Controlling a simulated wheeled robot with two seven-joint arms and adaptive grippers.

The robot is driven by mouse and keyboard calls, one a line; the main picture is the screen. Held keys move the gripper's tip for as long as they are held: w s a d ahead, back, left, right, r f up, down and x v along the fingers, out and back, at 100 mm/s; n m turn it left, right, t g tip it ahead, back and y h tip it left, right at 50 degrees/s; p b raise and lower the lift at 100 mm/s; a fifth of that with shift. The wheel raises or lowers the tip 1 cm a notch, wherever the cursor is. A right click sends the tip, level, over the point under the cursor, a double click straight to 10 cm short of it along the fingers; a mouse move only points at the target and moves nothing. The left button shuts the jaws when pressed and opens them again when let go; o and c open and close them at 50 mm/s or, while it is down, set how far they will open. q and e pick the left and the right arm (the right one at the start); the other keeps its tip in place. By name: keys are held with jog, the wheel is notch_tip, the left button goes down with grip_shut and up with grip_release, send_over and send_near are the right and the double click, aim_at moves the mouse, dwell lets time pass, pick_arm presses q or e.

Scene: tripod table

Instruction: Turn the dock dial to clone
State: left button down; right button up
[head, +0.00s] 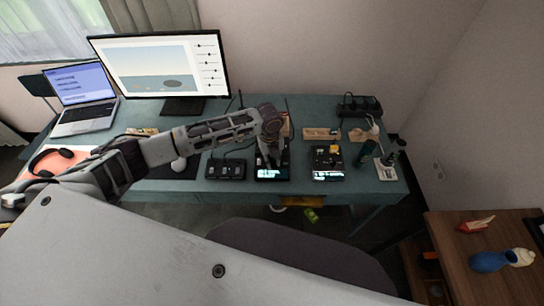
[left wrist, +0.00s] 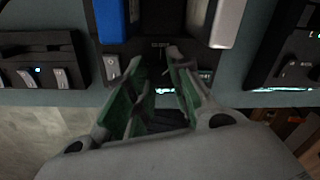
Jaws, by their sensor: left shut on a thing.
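The dock (head: 272,174) is a black box with a lit screen, near the front edge of the table, below my left gripper (head: 268,163). In the left wrist view the dock's dark face (left wrist: 128,52) holds a blue drive (left wrist: 113,22), a silver drive (left wrist: 228,22) and a white rocker switch (left wrist: 111,68). My left gripper (left wrist: 160,72) points at the dock front, its fingers shut around the dial, which they mostly hide. Small lettering shows just past the fingertips, too small to read, so the dial's setting cannot be told. My right gripper is not in view.
A black switch box (head: 226,169) stands left of the dock and another device with a lit screen (head: 328,175) stands to its right. A monitor (head: 160,65) and laptop (head: 83,98) are at the back left. A power strip (head: 359,106) lies at the back right.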

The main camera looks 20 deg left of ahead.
pick_arm(q)
jog(key=shift+n+p, duration=0.8)
jog(key=shift+p, duration=0.05)
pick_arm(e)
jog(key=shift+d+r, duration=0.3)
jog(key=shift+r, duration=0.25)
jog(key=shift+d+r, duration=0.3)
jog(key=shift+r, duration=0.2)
pick_arm(q)
jog(key=c, duration=1.4)
grip_release()
jog(key=shift+o, duration=0.8)
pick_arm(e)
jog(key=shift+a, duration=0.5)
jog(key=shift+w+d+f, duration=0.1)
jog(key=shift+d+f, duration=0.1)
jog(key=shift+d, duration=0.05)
pick_arm(q)
jog(key=shift+b, duration=0.35)
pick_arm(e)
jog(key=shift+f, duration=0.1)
